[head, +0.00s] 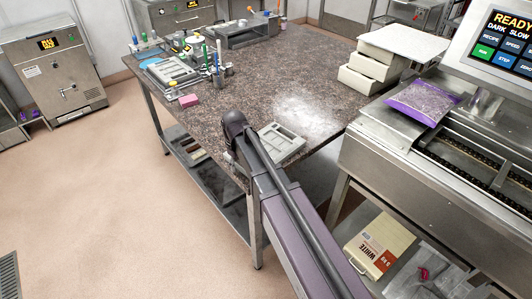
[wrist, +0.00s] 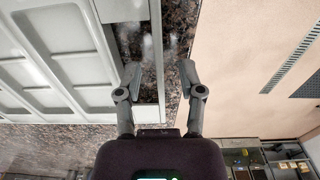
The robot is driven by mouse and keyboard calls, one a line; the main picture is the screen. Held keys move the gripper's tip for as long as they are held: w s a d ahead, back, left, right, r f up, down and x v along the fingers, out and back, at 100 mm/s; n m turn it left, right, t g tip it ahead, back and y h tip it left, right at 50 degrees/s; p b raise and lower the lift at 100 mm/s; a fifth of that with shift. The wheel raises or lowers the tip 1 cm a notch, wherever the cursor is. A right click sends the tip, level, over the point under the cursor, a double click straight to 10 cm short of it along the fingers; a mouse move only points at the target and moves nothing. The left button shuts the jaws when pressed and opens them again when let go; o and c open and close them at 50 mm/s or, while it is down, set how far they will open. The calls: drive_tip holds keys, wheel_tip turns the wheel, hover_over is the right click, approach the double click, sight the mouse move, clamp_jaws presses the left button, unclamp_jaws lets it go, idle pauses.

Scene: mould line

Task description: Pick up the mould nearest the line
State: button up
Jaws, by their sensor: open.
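The mould nearest the line (head: 284,146) is a pale grey tray with rectangular cavities, lying flat near the front edge of the granite table (head: 245,88). In the wrist view the mould (wrist: 62,35) fills the left side. My gripper (wrist: 160,72) is open and empty, with its fingers to either side of the mould's narrow outer rim in the picture. I cannot tell how far above the rim they are, or whether they touch. In the head view my arm hides the mould's left end. Another mould (head: 173,72) lies at the table's far left.
The line (head: 440,205) stands at the right, with a purple bag (head: 422,103) on it. A pink block (head: 188,101) and a cup of tools (head: 222,80) stand at the left. The table's middle is clear.

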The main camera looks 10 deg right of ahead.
drive_tip(key=shift+f, duration=0.3)
idle(0.5)
clamp_jaws()
